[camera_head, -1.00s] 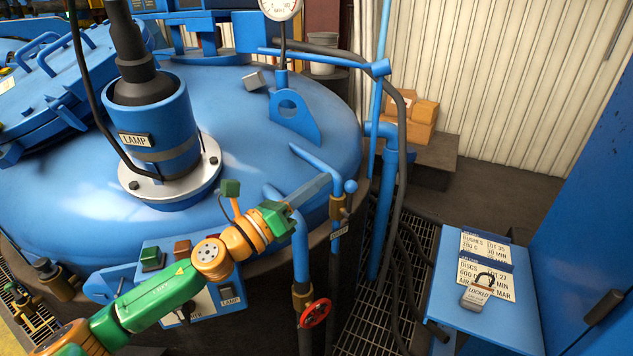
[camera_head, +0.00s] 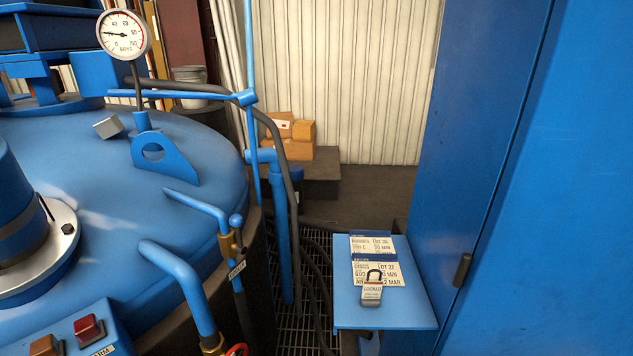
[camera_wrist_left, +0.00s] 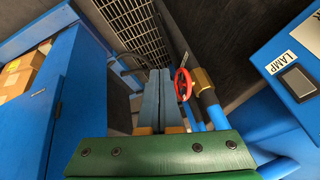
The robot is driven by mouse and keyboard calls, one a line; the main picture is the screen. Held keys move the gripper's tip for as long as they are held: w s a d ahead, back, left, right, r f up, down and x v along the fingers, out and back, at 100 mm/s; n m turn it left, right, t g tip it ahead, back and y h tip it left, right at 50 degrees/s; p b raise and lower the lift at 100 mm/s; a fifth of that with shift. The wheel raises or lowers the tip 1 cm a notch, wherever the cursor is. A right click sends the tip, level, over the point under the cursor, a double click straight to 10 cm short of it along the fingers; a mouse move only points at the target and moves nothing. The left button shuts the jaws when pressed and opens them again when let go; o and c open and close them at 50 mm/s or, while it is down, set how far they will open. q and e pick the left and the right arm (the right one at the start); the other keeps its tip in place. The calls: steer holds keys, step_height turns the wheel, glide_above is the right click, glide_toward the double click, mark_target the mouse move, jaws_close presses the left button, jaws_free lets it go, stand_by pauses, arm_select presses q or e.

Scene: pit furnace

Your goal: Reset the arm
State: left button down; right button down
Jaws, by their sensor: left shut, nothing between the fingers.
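My left gripper (camera_wrist_left: 160,98) shows in the left wrist view. Its two grey-blue fingers lie together with nothing between them, beyond a green palm with dark bolts. A red valve wheel (camera_wrist_left: 183,85) is close to the right of the fingertips in that picture; I cannot tell the gap. Neither arm shows in the head view. My right gripper is not in view.
The blue furnace lid (camera_head: 105,190) carries a gauge (camera_head: 123,35) and pipes (camera_head: 182,275). A blue shelf (camera_head: 395,318) holds cards and a padlock (camera_head: 373,288). A tall blue cabinet (camera_head: 480,150) stands right. Wrist view: LAMP panel (camera_wrist_left: 300,55) right, floor grating (camera_wrist_left: 133,28) beyond.

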arm_select(q)
steer(key=s+d+f+n+g, duration=0.15)
steer(key=s+f, duration=0.25)
steer(key=f, duration=0.6)
steer(key=s+f+g, duration=0.2)
steer(key=s+f, duration=0.2)
steer(key=f, duration=0.7)
steer(key=s+a+f, duration=0.1)
steer(key=s+f, duration=0.6)
steer(key=s, duration=0.3)
steer(key=shift+s+a+g+h, duration=0.3)
steer(key=shift+g, duration=0.15)
steer(key=shift+f, duration=0.1)
